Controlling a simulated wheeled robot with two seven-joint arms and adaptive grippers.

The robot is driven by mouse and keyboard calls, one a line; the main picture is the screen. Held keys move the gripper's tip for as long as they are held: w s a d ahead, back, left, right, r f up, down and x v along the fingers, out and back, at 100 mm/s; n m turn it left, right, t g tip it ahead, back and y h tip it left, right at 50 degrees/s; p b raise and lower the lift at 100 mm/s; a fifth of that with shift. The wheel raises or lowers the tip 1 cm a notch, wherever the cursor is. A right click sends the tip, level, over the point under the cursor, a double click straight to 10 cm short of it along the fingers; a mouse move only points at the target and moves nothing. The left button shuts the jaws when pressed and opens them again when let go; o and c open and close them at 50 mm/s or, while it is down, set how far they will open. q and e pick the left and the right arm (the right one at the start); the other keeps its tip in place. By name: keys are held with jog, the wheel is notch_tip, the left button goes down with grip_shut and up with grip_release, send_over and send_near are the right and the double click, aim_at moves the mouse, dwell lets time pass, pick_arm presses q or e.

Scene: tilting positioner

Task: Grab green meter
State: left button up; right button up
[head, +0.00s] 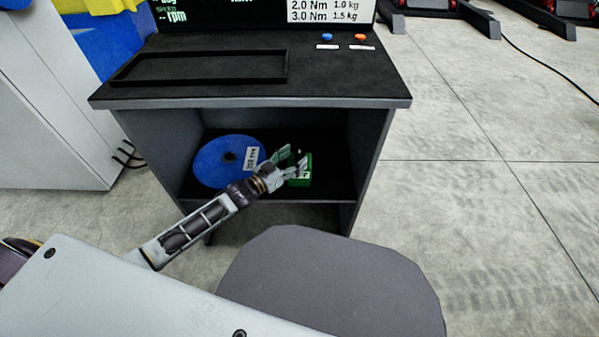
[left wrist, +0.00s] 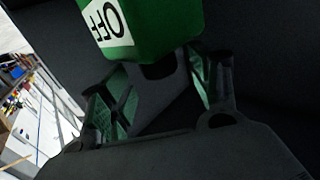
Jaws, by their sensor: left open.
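The green meter (head: 306,170) stands on the shelf inside the desk, right of a blue disc. In the left wrist view the green meter (left wrist: 150,22) fills the top, with a white label reading "OFF", upside down. My left gripper (head: 295,158) reaches into the shelf opening and is at the meter, partly covering it. In the left wrist view my left gripper (left wrist: 158,85) has its two fingers spread apart, below and beside the meter's near end. I cannot tell whether a finger touches the meter. My right gripper is not in view.
The blue disc (head: 213,163) with a white label stands on the same shelf (head: 325,188). The desk (head: 350,90) overhangs the shelf, with side walls close by. A grey rounded seat (head: 325,285) is in front.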

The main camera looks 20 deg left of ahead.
pick_arm(q)
jog(key=shift+b+x, duration=0.65)
jog(key=shift+x, duration=0.95)
jog(key=shift+f, duration=0.1)
grip_shut()
